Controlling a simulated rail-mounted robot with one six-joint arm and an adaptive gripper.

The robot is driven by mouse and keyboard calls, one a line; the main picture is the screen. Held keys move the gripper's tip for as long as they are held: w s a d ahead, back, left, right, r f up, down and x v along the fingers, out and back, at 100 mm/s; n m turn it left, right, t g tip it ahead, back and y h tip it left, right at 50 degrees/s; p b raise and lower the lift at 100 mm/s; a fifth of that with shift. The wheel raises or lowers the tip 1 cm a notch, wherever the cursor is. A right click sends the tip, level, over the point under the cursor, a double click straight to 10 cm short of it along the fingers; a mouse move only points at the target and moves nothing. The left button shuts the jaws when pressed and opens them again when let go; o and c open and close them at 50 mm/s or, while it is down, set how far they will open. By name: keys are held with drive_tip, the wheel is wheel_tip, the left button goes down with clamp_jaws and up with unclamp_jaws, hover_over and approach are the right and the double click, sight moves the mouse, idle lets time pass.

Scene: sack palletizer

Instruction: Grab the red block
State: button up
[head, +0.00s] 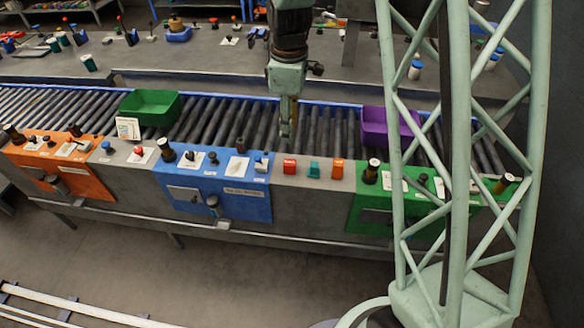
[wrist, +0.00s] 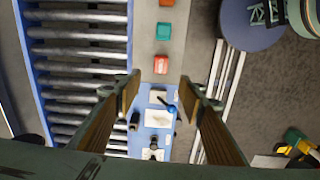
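The red block (head: 290,166) sits on the grey ledge in front of the roller conveyor, just right of the blue panel. In the wrist view the red block (wrist: 161,65) lies ahead of and between the fingers, beyond their tips. My gripper (head: 288,135) hangs over the conveyor, behind the red block in the head view. In the wrist view my gripper (wrist: 157,80) shows two fingers spread wide apart with nothing between them. The gripper is open and apart from the block.
A teal block (head: 313,169) and an orange block (head: 337,168) stand in a row right of the red block. A green bin (head: 150,106) and a purple bin (head: 373,137) are on the conveyor. The blue panel (head: 233,200) carries knobs and labels.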

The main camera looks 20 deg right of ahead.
sight(290, 162)
drive_tip(key=shift+w+d+f+n, duration=0.1)
drive_tip(key=shift+w+f+n, duration=0.05)
drive_tip(key=shift+f, duration=0.5)
drive_tip(key=shift+w+d+f+n, duration=0.1)
drive_tip(key=shift+w+f+n, duration=0.05)
drive_tip(key=shift+f, duration=0.5)
drive_tip(key=shift+f+b, duration=0.55)
drive_tip(key=shift+f, duration=3.7)
drive_tip(key=shift+f, duration=0.1)
drive_tip(key=shift+s+a+f+b, duration=0.1)
drive_tip(key=shift+s+f+b, duration=0.1)
drive_tip(key=shift+f, duration=0.55)
drive_tip(key=shift+s+a+f+b, duration=0.1)
drive_tip(key=shift+f+b, duration=0.05)
drive_tip(key=shift+f, duration=1.6)
drive_tip(key=c, duration=0.9)
